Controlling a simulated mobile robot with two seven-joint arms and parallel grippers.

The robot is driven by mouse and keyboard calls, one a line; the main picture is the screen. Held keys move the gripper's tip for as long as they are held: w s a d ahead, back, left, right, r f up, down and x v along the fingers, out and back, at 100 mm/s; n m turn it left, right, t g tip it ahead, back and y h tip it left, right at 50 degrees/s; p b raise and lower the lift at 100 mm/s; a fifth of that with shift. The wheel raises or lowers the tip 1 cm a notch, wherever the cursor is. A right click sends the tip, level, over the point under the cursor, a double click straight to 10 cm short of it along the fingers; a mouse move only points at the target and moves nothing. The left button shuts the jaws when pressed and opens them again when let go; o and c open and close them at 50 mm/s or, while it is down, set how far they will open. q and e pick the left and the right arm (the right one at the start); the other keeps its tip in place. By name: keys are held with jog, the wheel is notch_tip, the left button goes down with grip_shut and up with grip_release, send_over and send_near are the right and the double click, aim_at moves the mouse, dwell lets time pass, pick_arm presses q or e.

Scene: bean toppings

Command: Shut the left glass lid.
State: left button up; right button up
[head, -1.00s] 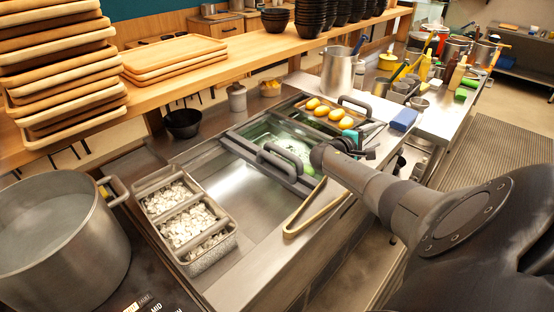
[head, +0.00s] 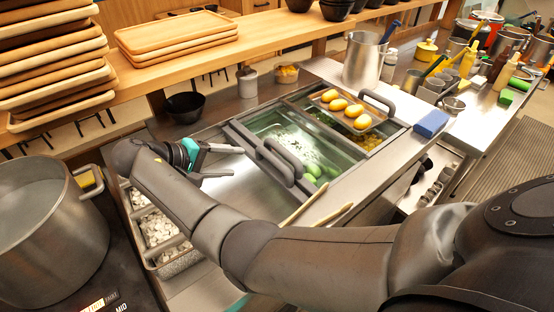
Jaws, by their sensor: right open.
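The left glass lid (head: 262,125) is a dark-framed glass panel in the counter, with green items showing beneath it. Two grey bar handles (head: 280,160) lie side by side near its front left edge; I cannot tell which lid each belongs to. My right gripper (head: 238,162), with teal at its base, reaches in from the right over the steel counter. It is open and empty, its fingers pointing right toward the handles, a little left of them and apart from them. My left gripper is not in view.
A tray of yellow items (head: 345,108) sits over the well's right part. Wooden tongs (head: 335,214) lie in front. A pan of white pieces (head: 152,225) is partly hidden by my arm. A large pot (head: 45,230) stands left, a blue sponge (head: 431,123) right.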

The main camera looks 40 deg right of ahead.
aim_at(274, 164)
jog(key=b+x, duration=0.1)
jog(key=x, duration=1.3)
jog(key=shift+d+f, duration=0.25)
jog(key=shift+d, duration=0.05)
grip_shut()
dwell(0.7)
